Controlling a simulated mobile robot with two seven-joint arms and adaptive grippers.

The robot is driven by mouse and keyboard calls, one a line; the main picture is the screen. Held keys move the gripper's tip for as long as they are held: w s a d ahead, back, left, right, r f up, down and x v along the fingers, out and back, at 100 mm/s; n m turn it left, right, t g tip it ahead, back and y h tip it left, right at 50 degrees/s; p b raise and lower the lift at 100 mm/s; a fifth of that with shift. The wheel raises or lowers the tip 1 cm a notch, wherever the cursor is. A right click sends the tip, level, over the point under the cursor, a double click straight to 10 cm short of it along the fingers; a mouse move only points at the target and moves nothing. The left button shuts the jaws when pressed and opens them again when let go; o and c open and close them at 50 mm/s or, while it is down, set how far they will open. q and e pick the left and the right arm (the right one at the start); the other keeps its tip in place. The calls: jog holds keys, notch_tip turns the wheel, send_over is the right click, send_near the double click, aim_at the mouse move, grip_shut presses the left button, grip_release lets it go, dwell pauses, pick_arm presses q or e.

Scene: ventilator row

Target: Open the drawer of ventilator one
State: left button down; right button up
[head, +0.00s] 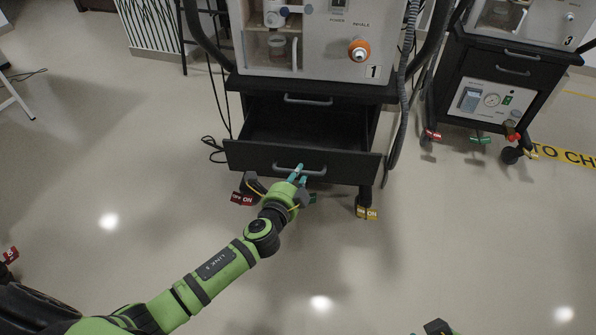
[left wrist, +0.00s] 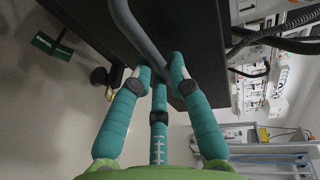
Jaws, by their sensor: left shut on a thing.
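Ventilator one (head: 300,45) is a pale unit marked "1" on a black wheeled cart. The cart's lower drawer (head: 245,157) is pulled out, and its dark empty inside shows from above. My left gripper (head: 297,174) is at the drawer front, with its teal fingers shut on the grey bar handle (head: 316,173). In the left wrist view the handle (left wrist: 142,35) runs between the fingers (left wrist: 160,75) beside the dark drawer front (left wrist: 85,18). A small dark part at the bottom edge of the head view seems to be my right gripper (head: 437,327); its fingers are out of frame.
The upper panel with a handle (head: 308,99) is shut. Grey hoses (head: 400,120) hang at the cart's right. Coloured tags (head: 367,213) mark the casters. A second ventilator cart (head: 500,90) stands at the right. The floor in front is clear.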

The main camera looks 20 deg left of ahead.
pick_arm(q)
jog(key=c, duration=1.2)
grip_release()
jog(key=shift+o, duration=0.2)
jog(key=shift+s, duration=0.1)
jog(key=s+r, duration=0.2)
jog(key=s, duration=0.9)
jog(key=shift+s+a+r, duration=0.15)
jog(key=shift+s+a, duration=0.05)
jog(key=shift+s, duration=0.1)
